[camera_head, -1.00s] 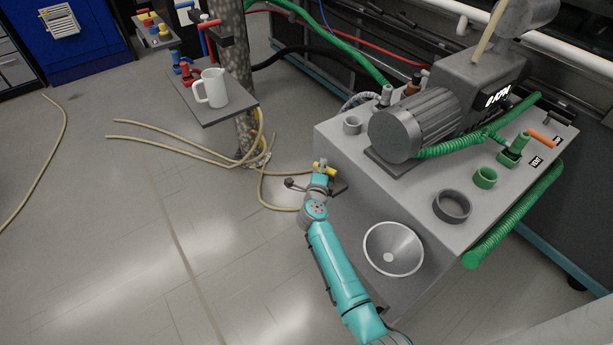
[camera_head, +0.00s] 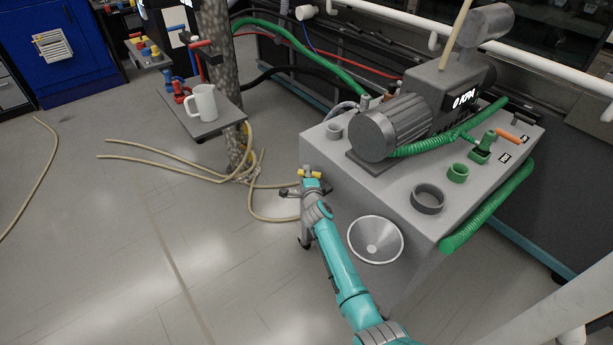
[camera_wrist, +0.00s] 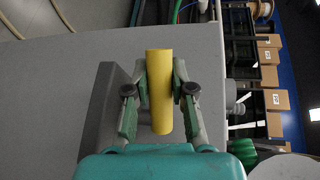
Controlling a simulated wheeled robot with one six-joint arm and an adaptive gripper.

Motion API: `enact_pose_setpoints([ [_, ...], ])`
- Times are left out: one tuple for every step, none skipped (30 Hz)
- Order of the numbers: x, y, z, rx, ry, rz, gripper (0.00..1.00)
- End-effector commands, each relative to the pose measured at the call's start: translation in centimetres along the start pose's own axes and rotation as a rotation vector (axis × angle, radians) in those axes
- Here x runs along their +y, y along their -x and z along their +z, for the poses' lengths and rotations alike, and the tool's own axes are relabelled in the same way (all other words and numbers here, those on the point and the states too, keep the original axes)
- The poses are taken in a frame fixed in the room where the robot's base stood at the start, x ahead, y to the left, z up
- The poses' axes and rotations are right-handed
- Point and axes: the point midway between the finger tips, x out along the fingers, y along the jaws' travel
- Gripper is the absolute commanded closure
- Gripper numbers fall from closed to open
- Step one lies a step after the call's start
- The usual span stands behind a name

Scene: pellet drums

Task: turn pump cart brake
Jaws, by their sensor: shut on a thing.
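The pump cart (camera_head: 325,180) is a grey box on legs with a motor and pump on top. A yellow brake handle (camera_head: 303,173) sticks out near its left end, low beside the top. My gripper (camera_head: 311,182) is at this handle, with the teal arm reaching up from the bottom. In the wrist view the yellow handle (camera_wrist: 159,110) is a plain bar standing upright in the picture. My gripper (camera_wrist: 159,88) has one finger on each side of it and is shut on it. The cart's grey panel (camera_wrist: 60,80) lies behind. The handle's pivot is hidden.
A small shelf (camera_head: 205,128) with a white mug (camera_head: 205,100) stands at the upper left. Tan hoses (camera_head: 150,160) lie on the floor. The floor at left is mostly clear.

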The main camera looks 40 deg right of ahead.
Motion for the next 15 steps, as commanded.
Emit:
enact_pose_setpoints([
  [0.09,0.03,0.08,-0.001,0.001,0.001,1.00],
  [0.09,0.03,0.09,-0.002,0.001,0.001,1.00],
  [0.09,0.04,0.10,-0.002,0.001,0.001,1.00],
  [0.10,0.04,0.10,-0.002,0.001,0.001,1.00],
  [0.10,0.04,0.11,-0.002,0.001,0.001,1.00],
  [0.11,0.04,0.11,-0.002,0.001,0.001,1.00],
  [0.10,0.04,0.12,-0.002,0.001,0.001,1.00],
  [0.11,0.05,0.12,-0.002,0.001,0.001,1.00],
  [0.11,0.05,0.13,-0.002,0.001,0.001,0.69],
  [0.11,0.05,0.13,-0.002,0.001,0.001,0.62],
  [0.10,0.05,0.13,-0.002,0.000,0.001,0.54],
  [0.09,0.04,0.12,-0.001,0.000,0.001,0.50],
  [0.08,0.04,0.11,-0.001,0.000,0.001,0.50],
  [0.08,0.04,0.11,-0.001,0.000,0.001,0.50],
  [0.07,0.04,0.10,-0.001,0.000,0.001,0.50],
])
